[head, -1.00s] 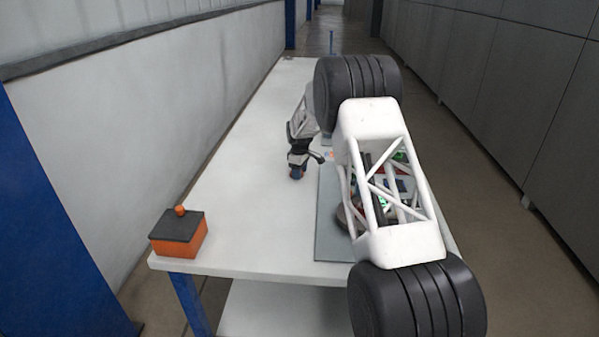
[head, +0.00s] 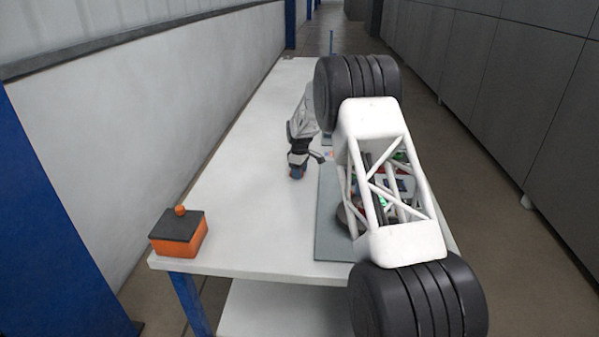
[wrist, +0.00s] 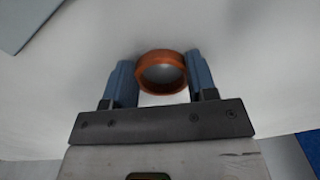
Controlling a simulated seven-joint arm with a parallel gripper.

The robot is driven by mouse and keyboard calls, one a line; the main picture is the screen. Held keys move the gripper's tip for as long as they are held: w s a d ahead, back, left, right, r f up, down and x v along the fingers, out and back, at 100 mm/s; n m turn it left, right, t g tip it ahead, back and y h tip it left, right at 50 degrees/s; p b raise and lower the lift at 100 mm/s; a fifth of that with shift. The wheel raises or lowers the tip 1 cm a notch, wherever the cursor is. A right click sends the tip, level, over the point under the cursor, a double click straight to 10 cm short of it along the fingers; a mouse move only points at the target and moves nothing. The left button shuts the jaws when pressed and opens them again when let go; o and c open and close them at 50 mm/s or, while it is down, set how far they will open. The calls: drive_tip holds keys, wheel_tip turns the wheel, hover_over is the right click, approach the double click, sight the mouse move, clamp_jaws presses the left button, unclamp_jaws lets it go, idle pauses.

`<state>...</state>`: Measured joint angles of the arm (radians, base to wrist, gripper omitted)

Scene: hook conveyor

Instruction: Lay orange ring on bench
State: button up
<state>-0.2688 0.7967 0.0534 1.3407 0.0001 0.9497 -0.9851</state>
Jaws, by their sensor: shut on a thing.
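The orange ring (wrist: 143,72) is between the two blue fingers of my gripper (wrist: 161,62) in the wrist view. My gripper is shut on it, with a finger on either side and the ring's opening facing the camera. In the head view my gripper (head: 297,173) is low over the white bench (head: 240,185), left of the grey mat. The ring is too small there to make out clearly. I cannot tell whether the ring touches the bench.
A grey mat (head: 331,235) lies on the bench's right side, with several coloured items on it, mostly hidden behind my arm. An orange box with a dark lid (head: 179,232) stands at the near left corner. The bench left of my gripper is clear.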

drive_tip(key=shift+f, duration=0.2)
drive_tip(key=o, duration=1.3)
drive_tip(key=shift+r, duration=0.1)
drive_tip(key=shift+r, duration=0.1)
drive_tip(key=shift+r, duration=3.4)
drive_tip(key=shift+r, duration=0.1)
